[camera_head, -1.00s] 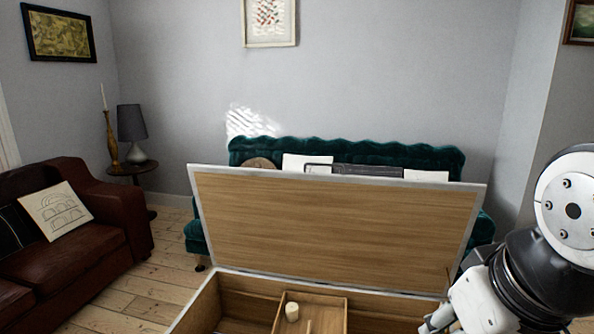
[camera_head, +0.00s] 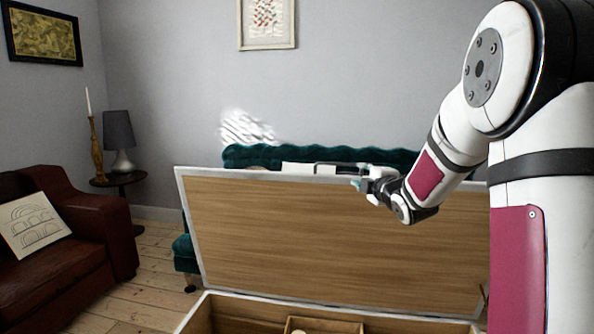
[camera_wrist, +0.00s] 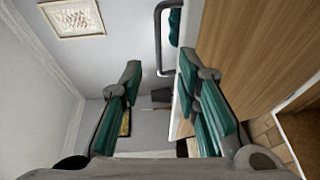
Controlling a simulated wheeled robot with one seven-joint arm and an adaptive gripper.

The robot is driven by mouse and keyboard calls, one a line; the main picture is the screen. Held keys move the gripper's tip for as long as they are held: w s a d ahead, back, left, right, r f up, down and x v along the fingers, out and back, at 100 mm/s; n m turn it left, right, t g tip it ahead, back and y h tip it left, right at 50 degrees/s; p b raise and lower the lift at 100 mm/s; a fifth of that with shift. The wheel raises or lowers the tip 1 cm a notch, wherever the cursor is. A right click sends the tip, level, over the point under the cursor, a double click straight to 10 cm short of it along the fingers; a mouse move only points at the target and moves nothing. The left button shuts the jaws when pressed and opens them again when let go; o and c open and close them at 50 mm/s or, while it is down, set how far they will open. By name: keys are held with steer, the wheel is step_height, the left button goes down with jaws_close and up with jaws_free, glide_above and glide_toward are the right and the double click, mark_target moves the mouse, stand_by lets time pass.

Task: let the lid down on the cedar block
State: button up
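The lid (camera_head: 330,235) of a wooden chest stands raised, leaning back, with its wood-grained inner face towards me and a pale rim. It also fills the right of the wrist view (camera_wrist: 245,50). A grey bar handle (camera_wrist: 163,38) shows beside the lid's edge in the wrist view. My gripper (camera_head: 358,183) is at the lid's top edge, right of centre; in the wrist view its green-padded fingers (camera_wrist: 158,85) are spread, with the lid's edge close to the right finger. Contact is unclear. I cannot make out the cedar block for sure; the chest's inside is mostly cut off.
The chest (camera_head: 235,312) has an inner wooden compartment (camera_head: 325,326) at the picture's bottom. A green sofa (camera_head: 240,155) stands close behind the lid. A brown leather sofa (camera_head: 70,240) is at left, with a lamp table (camera_head: 120,180) behind it. Bare floorboards (camera_head: 150,275) lie between.

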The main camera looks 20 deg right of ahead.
mark_target(343, 165)
steer(key=shift+n, duration=0.4)
steer(key=x, duration=1.5)
steer(key=shift+w+a+r, duration=0.1)
steer(key=shift+a, duration=0.15)
jaws_close()
